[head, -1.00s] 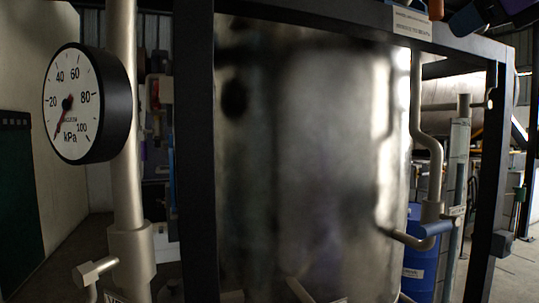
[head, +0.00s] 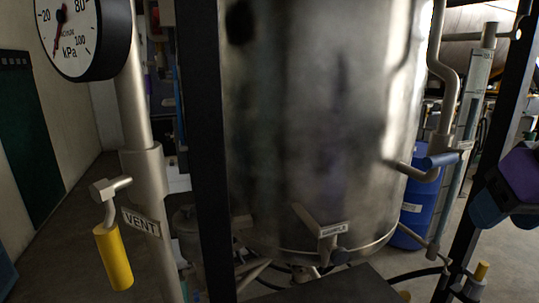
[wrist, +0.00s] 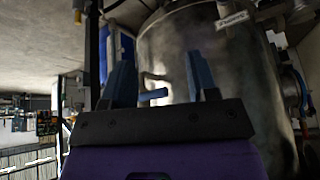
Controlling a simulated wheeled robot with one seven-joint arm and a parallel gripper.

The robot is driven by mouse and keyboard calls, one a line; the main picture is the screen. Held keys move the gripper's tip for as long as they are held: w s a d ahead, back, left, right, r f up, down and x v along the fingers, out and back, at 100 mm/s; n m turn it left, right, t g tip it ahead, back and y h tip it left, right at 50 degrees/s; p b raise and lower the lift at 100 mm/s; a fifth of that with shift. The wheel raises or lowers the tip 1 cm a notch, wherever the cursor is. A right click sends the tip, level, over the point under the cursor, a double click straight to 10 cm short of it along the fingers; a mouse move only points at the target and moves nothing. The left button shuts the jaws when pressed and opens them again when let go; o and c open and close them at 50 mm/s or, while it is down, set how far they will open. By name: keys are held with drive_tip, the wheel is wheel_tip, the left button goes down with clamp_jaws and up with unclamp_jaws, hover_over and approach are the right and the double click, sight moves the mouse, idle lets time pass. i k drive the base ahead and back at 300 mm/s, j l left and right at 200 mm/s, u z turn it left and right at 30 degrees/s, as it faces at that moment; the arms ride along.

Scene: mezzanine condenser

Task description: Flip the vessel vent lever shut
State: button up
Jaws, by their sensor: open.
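The vent lever (head: 113,257) has a yellow grip and hangs down, slightly tilted, from a small metal valve stub (head: 108,188) at the left of the head view. A "VENT" plate (head: 141,222) is on the grey pipe beside it. The steel vessel (head: 310,130) stands in the middle, and shows in the wrist view too (wrist: 235,70). My gripper (wrist: 160,72) is open and empty in the wrist view, its two blue fingers pointing towards the vessel's side. Its purple and blue body shows at the head view's right edge, far from the vent lever, which the wrist view does not show.
A dark frame post (head: 212,150) stands between the vent pipe and the vessel. A pressure gauge (head: 75,35) is above the lever. A small sample valve (head: 335,230) is low on the vessel.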

sight(107, 234)
drive_tip(key=u, duration=1.55)
drive_tip(key=k+j+u, duration=0.25)
drive_tip(key=k+j, duration=0.35)
drive_tip(key=k, duration=0.15)
